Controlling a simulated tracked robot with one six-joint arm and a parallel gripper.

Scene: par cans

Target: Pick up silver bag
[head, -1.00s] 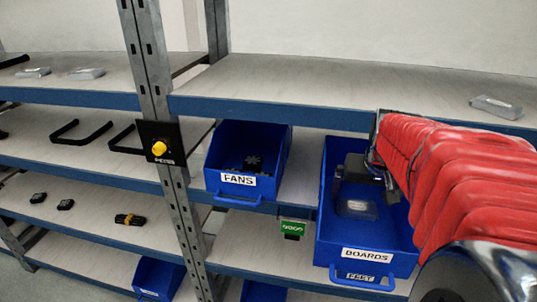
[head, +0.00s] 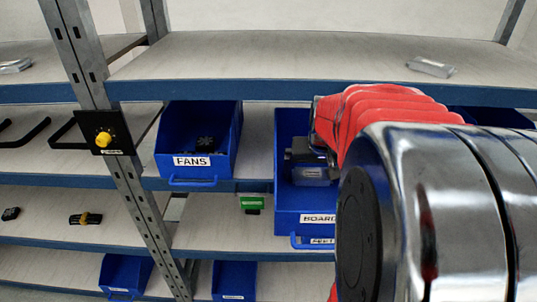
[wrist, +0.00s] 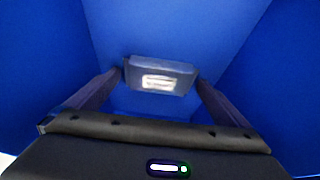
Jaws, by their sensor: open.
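A silver bag (wrist: 160,76) with a white label lies inside the blue BOARDS bin (head: 304,210) on the middle shelf. It looks grey-blue in the bin's shade, and in the head view (head: 311,175) it is partly hidden by my gripper and arm. My gripper (wrist: 158,82) is open and reaches into the bin. In the wrist view its two fingers stand to the left and right of the bag, with the bag beyond and between the tips. I cannot tell whether the fingers touch it.
Blue bin walls surround my gripper closely. The blue FANS bin (head: 177,172) stands to the left. Another silver packet (head: 432,66) lies on the upper shelf (head: 260,60).

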